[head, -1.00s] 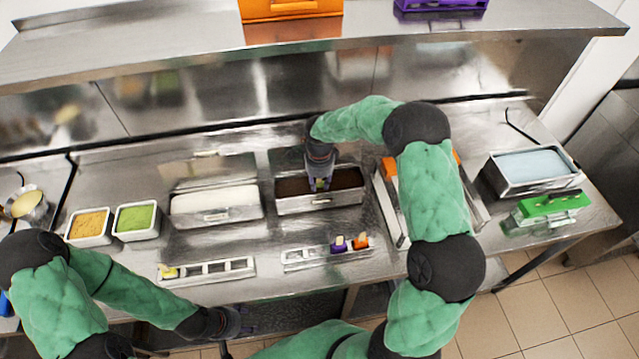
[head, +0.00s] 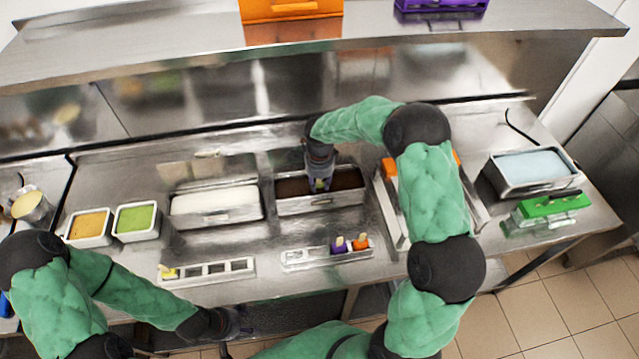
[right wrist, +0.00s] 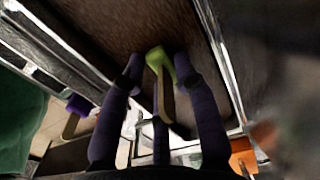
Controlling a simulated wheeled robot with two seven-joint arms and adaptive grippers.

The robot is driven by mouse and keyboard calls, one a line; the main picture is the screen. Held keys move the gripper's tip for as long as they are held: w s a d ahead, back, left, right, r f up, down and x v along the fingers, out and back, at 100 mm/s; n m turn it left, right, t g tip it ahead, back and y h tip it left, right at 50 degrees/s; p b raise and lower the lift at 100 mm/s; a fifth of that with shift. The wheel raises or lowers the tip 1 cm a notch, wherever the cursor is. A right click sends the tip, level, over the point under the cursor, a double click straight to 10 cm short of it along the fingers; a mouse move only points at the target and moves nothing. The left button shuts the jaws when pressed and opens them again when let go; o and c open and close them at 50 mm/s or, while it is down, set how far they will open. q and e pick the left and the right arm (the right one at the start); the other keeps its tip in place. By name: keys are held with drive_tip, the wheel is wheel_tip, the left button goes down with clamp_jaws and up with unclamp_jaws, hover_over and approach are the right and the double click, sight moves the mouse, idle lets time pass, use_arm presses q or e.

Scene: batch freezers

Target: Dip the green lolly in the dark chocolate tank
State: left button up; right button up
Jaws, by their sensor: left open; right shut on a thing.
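The dark chocolate tank (head: 320,203) is a steel tank of dark brown chocolate near the middle of the counter. My right gripper (head: 320,184) is over this tank, pointing down. In the right wrist view its fingers (right wrist: 155,85) are shut on the stick of the green lolly (right wrist: 158,58). The green part shows beyond the fingertips against the brown chocolate; how much of it is under the surface I cannot tell. My left gripper (head: 238,322) is open and empty at the counter's front edge, its fingers hard to make out.
A white-filled tank (head: 215,203) stands left of the chocolate. In front are a holder with purple and orange lollies (head: 327,258) and a holder with a yellow one (head: 208,271). Orange (head: 90,225) and green tubs (head: 137,220) stand left; a pale blue tank (head: 531,169) stands right.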

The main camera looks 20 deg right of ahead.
idle(0.4)
drive_tip(key=shift+r+p, duration=1.7)
drive_tip(key=shift+r, duration=2.25)
drive_tip(key=shift+r, duration=0.1)
wheel_tip(320, 180, up, 5)
drive_tip(key=shift+f+p, duration=0.15)
drive_tip(key=shift+p, duration=1)
